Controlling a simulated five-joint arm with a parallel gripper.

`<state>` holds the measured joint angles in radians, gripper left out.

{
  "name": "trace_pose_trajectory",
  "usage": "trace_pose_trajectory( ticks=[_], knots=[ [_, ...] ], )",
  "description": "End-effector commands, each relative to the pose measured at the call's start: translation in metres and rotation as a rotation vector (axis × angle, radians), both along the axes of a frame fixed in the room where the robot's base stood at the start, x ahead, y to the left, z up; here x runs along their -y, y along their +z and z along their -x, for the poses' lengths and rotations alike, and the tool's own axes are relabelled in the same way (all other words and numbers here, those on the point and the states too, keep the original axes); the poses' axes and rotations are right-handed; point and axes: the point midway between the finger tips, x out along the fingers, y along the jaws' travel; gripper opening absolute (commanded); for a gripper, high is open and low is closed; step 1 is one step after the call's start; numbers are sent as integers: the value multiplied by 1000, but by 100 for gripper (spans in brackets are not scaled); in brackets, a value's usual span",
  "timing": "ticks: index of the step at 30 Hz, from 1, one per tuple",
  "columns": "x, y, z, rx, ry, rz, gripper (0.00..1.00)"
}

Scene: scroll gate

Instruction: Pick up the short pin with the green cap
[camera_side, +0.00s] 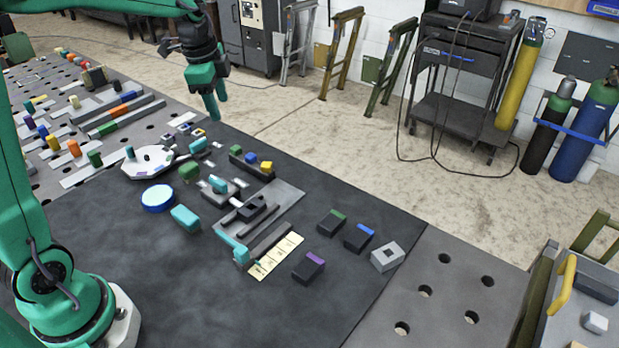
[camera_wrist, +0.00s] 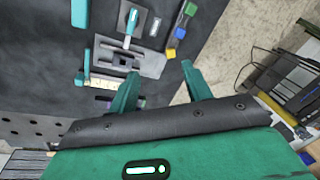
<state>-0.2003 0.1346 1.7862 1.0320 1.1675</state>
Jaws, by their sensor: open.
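Upright pins with coloured caps stand at the left of the side view. Two look green: a nearer green pin (camera_side: 95,158) and a farther green pin (camera_side: 28,106). I cannot tell from here which is the short one. My gripper (camera_side: 215,108) hangs high at the top of the side view, to the right of the pins and well apart from them. In the wrist view my gripper (camera_wrist: 160,72) has its two green fingers spread with nothing between them. No capped pin can be made out for certain in the wrist view.
A dark mat (camera_side: 130,270) holds a grey slide fixture (camera_side: 285,200), a white octagonal plate (camera_side: 135,168), a blue disc (camera_side: 157,198) and a teal block (camera_side: 186,217). Colour-topped dark blocks, including a purple-topped one (camera_side: 309,266), lie near the right. Grey bars (camera_side: 125,112) lie beside the pins.

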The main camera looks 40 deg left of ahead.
Motion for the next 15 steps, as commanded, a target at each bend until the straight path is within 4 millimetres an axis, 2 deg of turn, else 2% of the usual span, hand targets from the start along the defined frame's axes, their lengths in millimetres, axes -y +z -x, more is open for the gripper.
trace_pose_trajectory(
  ticks=[6,15],
  knots=[
    [-26,-31,-35,-66,-172,-20,49],
    [-62,-82,-73,-143,-413,-27,49]
  ],
)
